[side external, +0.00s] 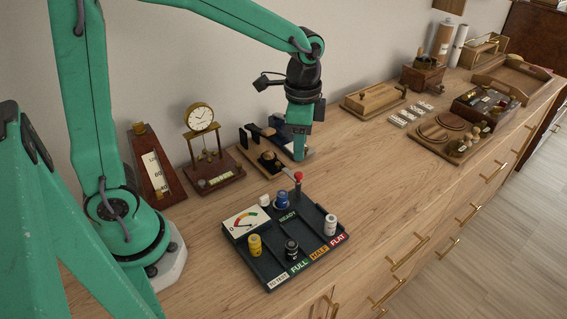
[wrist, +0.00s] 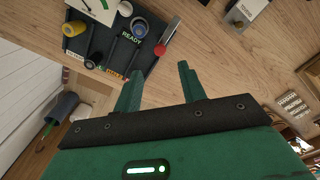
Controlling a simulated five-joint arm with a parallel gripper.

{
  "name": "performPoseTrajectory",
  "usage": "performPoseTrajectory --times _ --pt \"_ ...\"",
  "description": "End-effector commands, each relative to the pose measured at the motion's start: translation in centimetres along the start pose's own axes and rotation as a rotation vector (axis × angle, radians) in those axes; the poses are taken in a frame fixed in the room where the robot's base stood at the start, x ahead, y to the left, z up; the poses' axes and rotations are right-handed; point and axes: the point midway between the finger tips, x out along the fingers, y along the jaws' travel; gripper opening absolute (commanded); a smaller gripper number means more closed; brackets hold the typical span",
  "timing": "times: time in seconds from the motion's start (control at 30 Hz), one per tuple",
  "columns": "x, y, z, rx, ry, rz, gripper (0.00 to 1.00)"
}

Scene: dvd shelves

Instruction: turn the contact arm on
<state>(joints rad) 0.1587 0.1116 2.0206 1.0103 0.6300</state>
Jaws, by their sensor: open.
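The contact arm (side external: 298,179) looks like a short metal lever with a red ball tip at the back right edge of a dark tester tray (side external: 312,259). It appears raised in the side view. In the wrist view the arm (wrist: 170,31) runs as a grey bar to its red ball, just beyond the fingertips. My gripper (side external: 301,155) hangs just behind and above the red ball, apart from it. In the wrist view my gripper (wrist: 159,72) has its two green fingers spread, with nothing between them. Contact of the arm's base with the tray is too small to tell.
The tray carries a gauge (side external: 245,220) and yellow (side external: 255,245), black (side external: 291,249), white (side external: 330,225) and blue (side external: 282,200) cylinders. A clock (side external: 208,150) stands left. Bare wood lies right of the tray.

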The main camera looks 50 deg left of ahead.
Motion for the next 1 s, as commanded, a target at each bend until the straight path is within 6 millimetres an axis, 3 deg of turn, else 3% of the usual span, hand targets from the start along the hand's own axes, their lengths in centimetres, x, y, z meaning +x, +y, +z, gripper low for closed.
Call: performPoseTrajectory --times 0.27,0.7,1.0 --pt "1.1 0.0 0.1 -0.002 -0.002 0.002 0.41" --pt "6.1 0.0 0.1 -0.003 -0.002 0.001 0.41" --pt "7.8 0.0 0.1 -0.003 0.000 0.000 0.41"
